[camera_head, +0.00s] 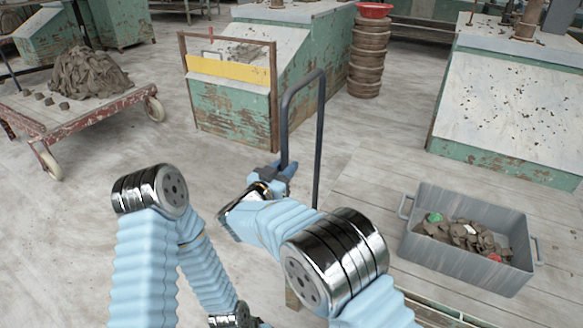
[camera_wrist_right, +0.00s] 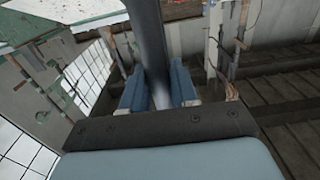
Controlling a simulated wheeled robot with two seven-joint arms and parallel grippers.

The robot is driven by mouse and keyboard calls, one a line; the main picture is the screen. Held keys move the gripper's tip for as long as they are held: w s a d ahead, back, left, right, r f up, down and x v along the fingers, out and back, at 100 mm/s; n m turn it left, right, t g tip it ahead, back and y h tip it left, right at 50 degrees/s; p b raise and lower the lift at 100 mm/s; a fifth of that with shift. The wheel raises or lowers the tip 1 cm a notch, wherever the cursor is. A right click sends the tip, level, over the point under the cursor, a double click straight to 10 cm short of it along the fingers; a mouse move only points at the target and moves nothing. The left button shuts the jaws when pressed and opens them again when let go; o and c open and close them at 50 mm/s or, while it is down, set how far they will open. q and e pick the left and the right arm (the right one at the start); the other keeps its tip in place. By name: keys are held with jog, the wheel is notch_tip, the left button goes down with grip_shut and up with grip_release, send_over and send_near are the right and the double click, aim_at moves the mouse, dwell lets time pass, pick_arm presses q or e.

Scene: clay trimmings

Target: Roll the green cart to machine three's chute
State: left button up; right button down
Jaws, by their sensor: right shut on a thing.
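My right gripper (camera_head: 277,178) is shut on the left upright of a dark U-shaped push handle (camera_head: 319,90). In the right wrist view, the handle post (camera_wrist_right: 150,50) runs between the blue fingers (camera_wrist_right: 157,92) of that gripper. The cart body below the handle is mostly hidden by my right arm; only a greenish edge (camera_head: 440,313) shows at the bottom, and I cannot tell if it belongs to this cart. My left arm shows at lower left, but its gripper is out of view. No machine number is readable.
A green machine (camera_head: 232,105) with a yellow-barred front stands ahead. Another (camera_head: 510,100) with a pale sloped top stands right. A grey tub (camera_head: 470,238) of scraps sits at right. A red trolley (camera_head: 85,115) carries clay at left. A brown stack (camera_head: 368,60) stands behind. Floor at left-centre is clear.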

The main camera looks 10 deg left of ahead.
pick_arm(q)
jog(key=shift+r, duration=0.1)
pick_arm(e)
jog(key=shift+a+r, duration=0.15)
jog(key=shift+a, duration=0.15)
pick_arm(q)
notch_tip(320, 180, up, 3)
jog(key=p, duration=0.2)
jog(key=shift+f+p, duration=0.2)
jog(key=shift+p, duration=0.15)
pick_arm(e)
jog(key=w+a, duration=0.2)
jog(key=a, duration=0.5)
jog(key=shift+w, duration=0.2)
jog(key=shift+d, duration=0.1)
